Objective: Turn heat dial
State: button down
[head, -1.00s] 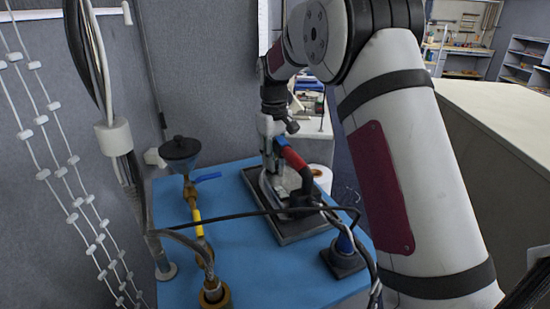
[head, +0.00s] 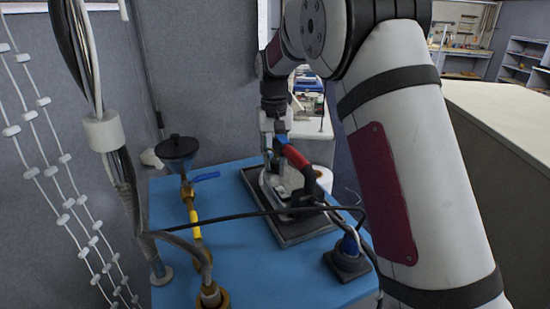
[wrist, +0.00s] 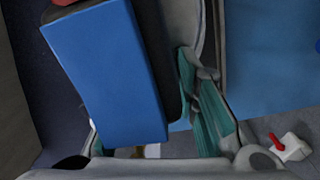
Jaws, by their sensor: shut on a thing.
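An iron-like tool with a red handle (head: 296,157) and a blue handle end (head: 281,139) stands on a dark tray (head: 299,236) on the blue tabletop. My gripper (head: 270,170) reaches down at its far left end, touching it. In the wrist view the blue handle end (wrist: 108,75) fills the left half, with a teal finger pad (wrist: 207,115) to its right. My gripper is shut on part of this tool. The heat dial cannot be made out; the handle and my fingers hide the contact.
A brass pipe with a yellow sleeve (head: 195,224), blue lever (head: 206,176) and dark funnel (head: 177,148) stands at left. A black cable (head: 240,214) crosses in front of the tool. A black-based plug (head: 348,263) stands at the right. A white roll (head: 323,178) is behind.

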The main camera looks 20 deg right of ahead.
aim_at(274, 161)
dwell(0.3)
jog(key=c, duration=1.2)
grip_release()
jog(key=shift+r, duration=0.1)
notch_tip(274, 161, up, 12)
jog(key=shift+a+f, duration=0.1)
jog(key=shift+a, duration=0.05)
